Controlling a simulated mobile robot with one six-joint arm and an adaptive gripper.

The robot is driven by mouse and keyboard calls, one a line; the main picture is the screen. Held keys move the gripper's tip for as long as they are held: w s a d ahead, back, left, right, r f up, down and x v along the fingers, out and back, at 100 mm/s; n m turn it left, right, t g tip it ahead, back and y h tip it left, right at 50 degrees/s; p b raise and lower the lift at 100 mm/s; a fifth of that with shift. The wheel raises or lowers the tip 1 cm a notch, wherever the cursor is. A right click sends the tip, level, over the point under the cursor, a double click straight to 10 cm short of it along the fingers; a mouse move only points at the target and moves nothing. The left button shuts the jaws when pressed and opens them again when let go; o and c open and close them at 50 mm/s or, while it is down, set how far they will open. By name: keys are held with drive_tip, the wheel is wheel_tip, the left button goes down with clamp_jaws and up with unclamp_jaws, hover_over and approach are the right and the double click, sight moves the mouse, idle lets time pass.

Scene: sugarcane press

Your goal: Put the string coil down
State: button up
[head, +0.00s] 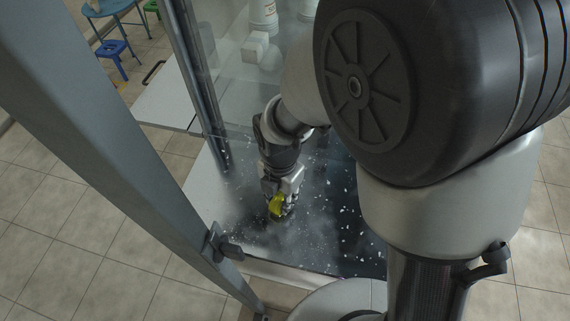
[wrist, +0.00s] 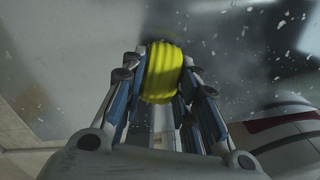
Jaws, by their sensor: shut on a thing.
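The string coil (wrist: 161,72) is bright yellow with ridged windings. My gripper (head: 277,208) is shut on it, with fingers on both sides of the coil in the wrist view. The coil also shows in the head view as a small yellow patch (head: 276,204) between the fingers. My gripper points down over the grey, white-speckled work surface (head: 325,235). I cannot tell whether the coil touches the surface. The coil's lower side is hidden.
A grey frame post (head: 105,140) slants across the left. White containers (head: 262,15) and small white blocks (head: 255,47) stand at the back. A blue stool (head: 111,50) is on the tiled floor at upper left. The speckled surface around my gripper looks clear.

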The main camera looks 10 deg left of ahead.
sight(282, 196)
drive_tip(key=shift+f, duration=0.1)
drive_tip(key=o, duration=1.1)
drive_tip(key=shift+c, duration=0.2)
wheel_tip(282, 196, up, 13)
drive_tip(key=p, duration=0.3)
drive_tip(key=s+d+r+m+t, duration=0.1)
drive_tip(key=s+d+r+m, duration=0.2)
drive_tip(key=d+m, duration=0.4)
drive_tip(key=s+d+r+m+t, duration=0.2)
drive_tip(key=d+r+m, duration=0.3)
drive_tip(key=m, duration=0.8)
drive_tip(key=s+d+r+m+t, duration=0.1)
drive_tip(key=s+d+r+m, duration=0.3)
drive_tip(key=d+m, duration=0.4)
drive_tip(key=m, duration=0.2)
drive_tip(key=shift+s+d+r+m+t, duration=0.2)
drive_tip(key=shift+d+m+t, duration=0.1)
drive_tip(key=shift+d, duration=0.05)
